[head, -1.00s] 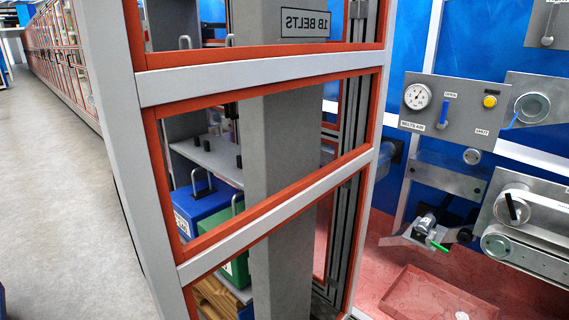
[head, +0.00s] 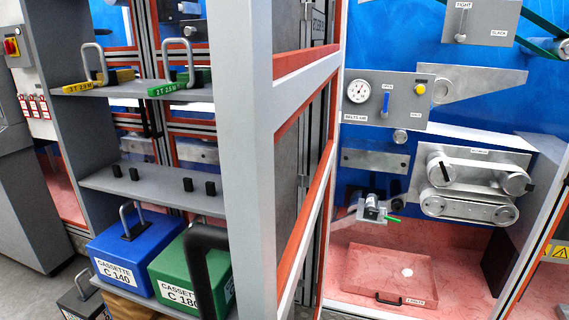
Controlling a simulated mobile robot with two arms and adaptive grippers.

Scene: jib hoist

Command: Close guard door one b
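A guard door (head: 250,150) with a grey frame and orange-red inner edging stands swung out toward me in the middle of the head view. I see it at a steep slant, with its near upright closest to me. A black bar handle (head: 200,262) shows at the lower left of that upright. The bay behind and to the right of the door is open to view. A partly hidden "BELTS" sign shows behind the door frame. Neither of my grippers is in view.
A grey shelf rack (head: 150,190) stands left of the door, holding a blue cassette (head: 135,250) and a green cassette (head: 180,270). Right, the bay has a gauge panel (head: 385,100), belt rollers (head: 470,185) and a red tray (head: 390,270).

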